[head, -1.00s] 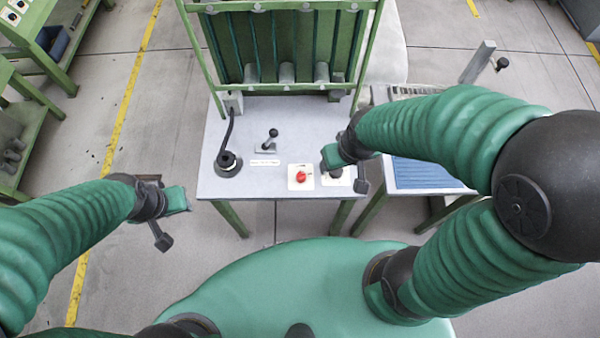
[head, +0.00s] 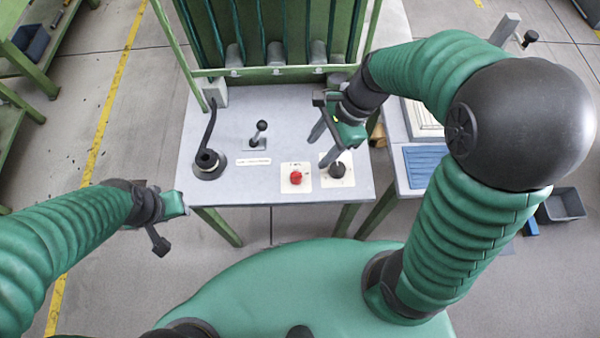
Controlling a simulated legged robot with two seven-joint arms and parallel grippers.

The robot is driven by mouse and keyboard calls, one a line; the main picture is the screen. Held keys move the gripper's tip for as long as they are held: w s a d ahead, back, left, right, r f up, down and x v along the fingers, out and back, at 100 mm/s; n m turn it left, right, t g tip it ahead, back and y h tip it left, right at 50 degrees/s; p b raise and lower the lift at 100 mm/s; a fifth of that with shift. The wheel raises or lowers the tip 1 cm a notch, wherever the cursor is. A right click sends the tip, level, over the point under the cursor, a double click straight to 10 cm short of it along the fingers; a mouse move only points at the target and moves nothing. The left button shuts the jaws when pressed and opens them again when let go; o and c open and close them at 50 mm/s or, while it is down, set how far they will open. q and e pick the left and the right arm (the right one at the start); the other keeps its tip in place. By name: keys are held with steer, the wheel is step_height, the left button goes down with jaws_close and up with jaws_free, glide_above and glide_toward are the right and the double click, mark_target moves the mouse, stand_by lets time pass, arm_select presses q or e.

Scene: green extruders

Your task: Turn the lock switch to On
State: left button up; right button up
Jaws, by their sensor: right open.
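A dark round knob (head: 337,170) on a pale square plate sits at the front right of the grey worktop (head: 226,112); it looks like the lock switch. Its markings are too small to read. A red button (head: 296,178) on a similar plate is just left of it. My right gripper (head: 321,150) is open and empty, its dark fingers pointing down and forward-left above the worktop, just behind and above the knob and button. The fingers appear apart from the knob. My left gripper (head: 168,222) hangs left of the worktop's front edge; its fingers are not clear.
A small black lever (head: 260,132) and a black round base with a tall bent handle (head: 208,162) stand on the left of the worktop. A green frame (head: 270,72) rises behind. A side table with a blue ribbed panel (head: 425,165) is at right.

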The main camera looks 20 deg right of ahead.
steer(key=b, duration=0.2)
glide_above(298, 173)
steer(key=d, duration=0.2)
steer(key=f, duration=0.7)
steer(key=shift+s+a+f, duration=0.1)
steer(key=shift+a+f, duration=0.1)
steer(key=shift+f, duration=0.15)
steer(key=x, duration=0.2)
steer(key=b+x, duration=0.1)
steer(key=x, duration=0.1)
steer(key=shift+d+f, duration=0.35)
steer(key=shift+a+f+b, duration=0.15)
steer(key=shift+f+b, duration=0.2)
steer(key=shift+a, duration=0.35)
steer(key=shift+c, duration=0.4)
arm_select(q)
steer(key=x, duration=0.4)
steer(key=shift+s+a+f, duration=0.3)
steer(key=shift+a+f, duration=0.05)
steer(key=shift+f, duration=0.05)
arm_select(e)
steer(key=shift+d, duration=0.15)
jaws_close()
